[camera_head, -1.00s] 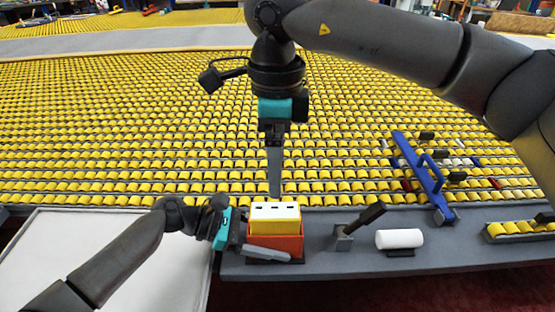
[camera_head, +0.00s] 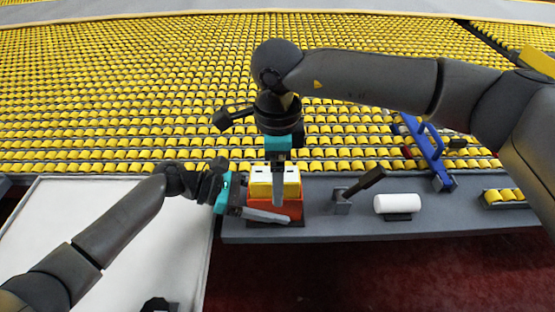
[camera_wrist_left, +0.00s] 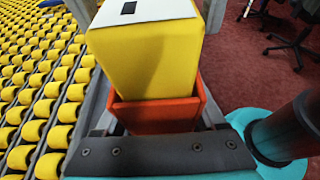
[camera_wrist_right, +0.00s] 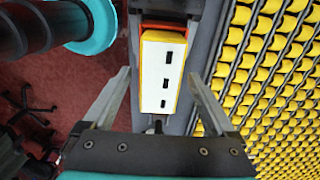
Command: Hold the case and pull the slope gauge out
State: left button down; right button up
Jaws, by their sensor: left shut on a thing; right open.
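The slope gauge (camera_head: 261,189) is a yellow block with a white slotted top. It sits upright in the orange case (camera_head: 291,208) on the grey bench, its upper part standing out above the rim. My left gripper (camera_head: 263,212) is shut on the case from the left, one finger along its front. In the left wrist view the gauge (camera_wrist_left: 150,60) rises from the case (camera_wrist_left: 155,113). My right gripper (camera_head: 278,172) points down over the gauge. In the right wrist view its open fingers are on either side of the gauge (camera_wrist_right: 163,78), with gaps showing.
A dark angled handle on a block (camera_head: 342,206) and a white roll (camera_head: 399,204) stand right of the case. A blue frame tool (camera_head: 425,150) lies farther right. Yellow rollers (camera_head: 120,110) fill the area behind. A white panel (camera_head: 105,240) is at left.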

jog(key=shift+f, duration=0.2)
grip_shut()
jog(key=c, duration=0.6)
grip_release()
jog(key=shift+c, duration=0.2)
grip_shut()
jog(key=shift+r, duration=0.2)
jog(key=shift+r, duration=4.1)
